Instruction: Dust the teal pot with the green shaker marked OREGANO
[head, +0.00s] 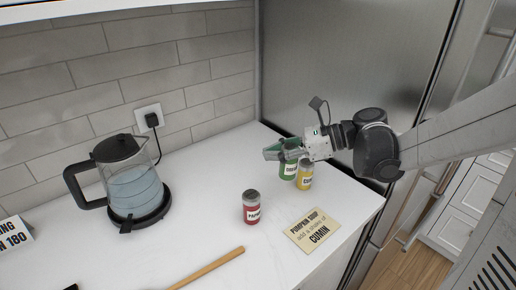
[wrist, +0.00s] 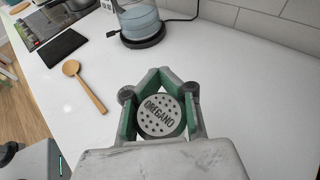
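The green OREGANO shaker (head: 288,173) is upright at the back right of the white counter, partly behind the yellow shaker. Its grey perforated lid (wrist: 160,115) reads OREGANO in the wrist view. My gripper (head: 272,152) reaches in from the right at the height of the shaker's top. In the wrist view my gripper's fingers (wrist: 160,76) lie close along both sides of the lid, with no clear gap, so it appears shut on the shaker. The shaker's base is partly hidden, and I cannot tell if it touches the counter. I cannot make out a teal pot in either view.
The yellow shaker (head: 305,176) stands close beside the green one. A glass kettle (head: 131,185) is at left. A wooden spoon (wrist: 86,88) lies on the counter, near a dark hob (wrist: 45,22).

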